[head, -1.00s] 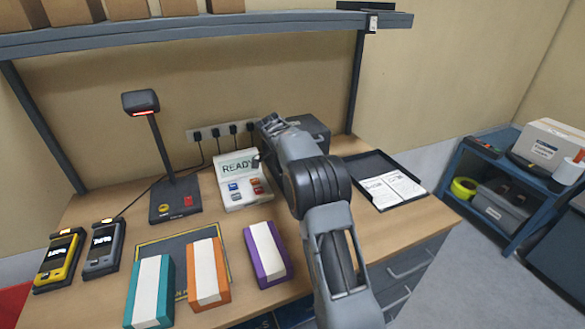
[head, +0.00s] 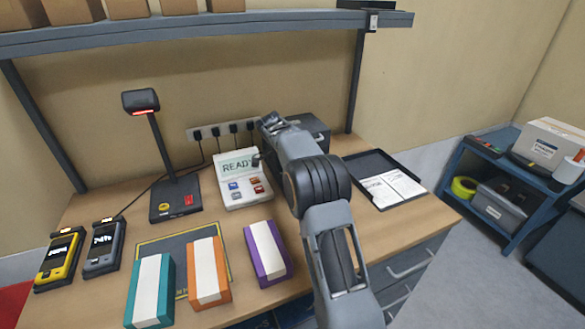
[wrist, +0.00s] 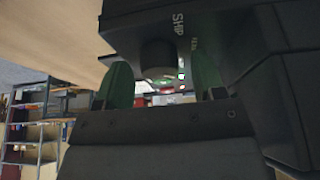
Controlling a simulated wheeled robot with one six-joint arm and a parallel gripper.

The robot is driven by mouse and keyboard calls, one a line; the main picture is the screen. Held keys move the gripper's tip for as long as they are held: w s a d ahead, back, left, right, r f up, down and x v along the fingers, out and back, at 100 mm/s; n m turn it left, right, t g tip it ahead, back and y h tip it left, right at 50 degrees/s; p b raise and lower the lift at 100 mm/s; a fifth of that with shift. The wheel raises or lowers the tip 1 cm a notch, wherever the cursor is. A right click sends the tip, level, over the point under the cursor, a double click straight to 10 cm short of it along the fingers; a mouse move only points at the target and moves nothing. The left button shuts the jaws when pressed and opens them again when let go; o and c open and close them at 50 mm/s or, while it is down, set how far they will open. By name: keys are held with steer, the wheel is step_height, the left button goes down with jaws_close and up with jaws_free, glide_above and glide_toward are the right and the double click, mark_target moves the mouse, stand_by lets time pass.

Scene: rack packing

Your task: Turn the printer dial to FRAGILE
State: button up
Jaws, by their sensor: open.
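The printer is a dark grey box (head: 312,127) at the back of the bench, partly hidden by my arm in the head view. In the wrist view its dark face (wrist: 215,22) fills the top, with a white SHIP label and a second small label, partly hidden and too blurred to read. A dark round dial (wrist: 157,56) sticks out of this face. My gripper (wrist: 163,74) is open, with one green finger on each side of the dial. I cannot tell whether the fingers touch it. In the head view my gripper (head: 270,126) is at the printer's left front.
A white label unit (head: 240,180) reading READY stands left of my arm. A black tray (head: 372,170) with papers lies to the right. Teal (head: 150,291), orange (head: 207,272) and purple (head: 267,253) boxes stand in front. A shelf (head: 200,35) runs overhead.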

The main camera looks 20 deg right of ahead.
steer(key=p+v, duration=0.1)
steer(key=v, duration=1.2)
steer(key=shift+a+r, duration=0.2)
steer(key=shift+r, duration=0.1)
